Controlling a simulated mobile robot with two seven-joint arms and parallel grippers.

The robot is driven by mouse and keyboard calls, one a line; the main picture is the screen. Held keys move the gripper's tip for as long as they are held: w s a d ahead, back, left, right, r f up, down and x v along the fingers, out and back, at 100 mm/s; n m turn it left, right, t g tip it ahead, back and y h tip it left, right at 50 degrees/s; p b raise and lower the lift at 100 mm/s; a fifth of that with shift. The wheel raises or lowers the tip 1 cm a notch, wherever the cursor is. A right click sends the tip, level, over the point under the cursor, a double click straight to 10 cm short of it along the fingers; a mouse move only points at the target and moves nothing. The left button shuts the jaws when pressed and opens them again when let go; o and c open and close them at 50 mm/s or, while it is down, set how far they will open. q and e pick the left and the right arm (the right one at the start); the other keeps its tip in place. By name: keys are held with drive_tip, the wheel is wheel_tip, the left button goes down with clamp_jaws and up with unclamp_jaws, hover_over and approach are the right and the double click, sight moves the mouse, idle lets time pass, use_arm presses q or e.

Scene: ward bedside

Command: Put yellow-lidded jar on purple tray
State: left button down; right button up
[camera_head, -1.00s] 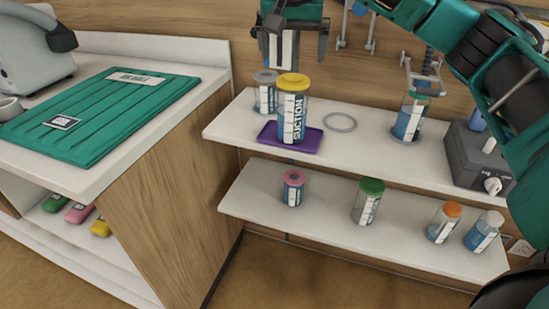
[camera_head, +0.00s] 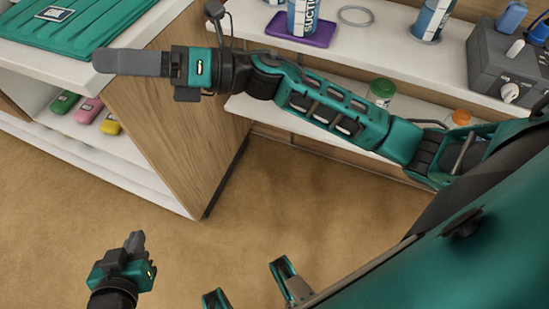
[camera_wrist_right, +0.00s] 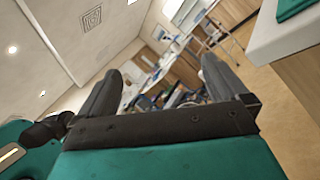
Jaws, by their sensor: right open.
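The jar (camera_head: 305,16) with the blue-and-white SUCTION label stands upright on the purple tray (camera_head: 318,39) on the upper shelf. Its top and yellow lid are cut off by the upper frame edge now; the earlier head view shows the lid. My right gripper (camera_head: 104,62) is well to the left of the jar, in front of the counter, and apart from it. In the right wrist view its fingers (camera_wrist_right: 160,78) are spread with nothing between them. My left gripper (camera_head: 134,243) is low over the floor, far from the shelves; its finger gap is not clear.
Another labelled jar (camera_head: 432,20) and an empty ring (camera_head: 356,16) are on the upper shelf, with a grey control box (camera_head: 490,65) at right. Green-lidded (camera_head: 382,88) and orange-lidded (camera_head: 461,118) jars show behind my right arm. A counter (camera_head: 150,30) with a green mat stands left.

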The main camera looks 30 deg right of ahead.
drive_tip(key=d+f+m+t+h, duration=0.5)
drive_tip(key=f+m+t+h, duration=0.15)
drive_tip(key=m, duration=0.75)
drive_tip(key=d+f+m+t+h, duration=0.5)
drive_tip(key=f+m+h, duration=0.15)
drive_tip(key=m, duration=0.75)
drive_tip(key=s+d+f+m+g+h, duration=0.2)
drive_tip(key=s+f+m, duration=0.3)
drive_tip(key=f, duration=0.3)
drive_tip(key=s+d+f+m+g+h, duration=0.2)
drive_tip(key=s+d+f+m+g, duration=0.2)
drive_tip(key=s+f+m, duration=0.2)
wheel_tip(320, 180, down, 2)
drive_tip(key=shift+f+m+h, duration=0.1)
drive_tip(key=shift+m+h, duration=0.3)
drive_tip(key=shift+m, duration=0.1)
drive_tip(key=shift+g, duration=0.25)
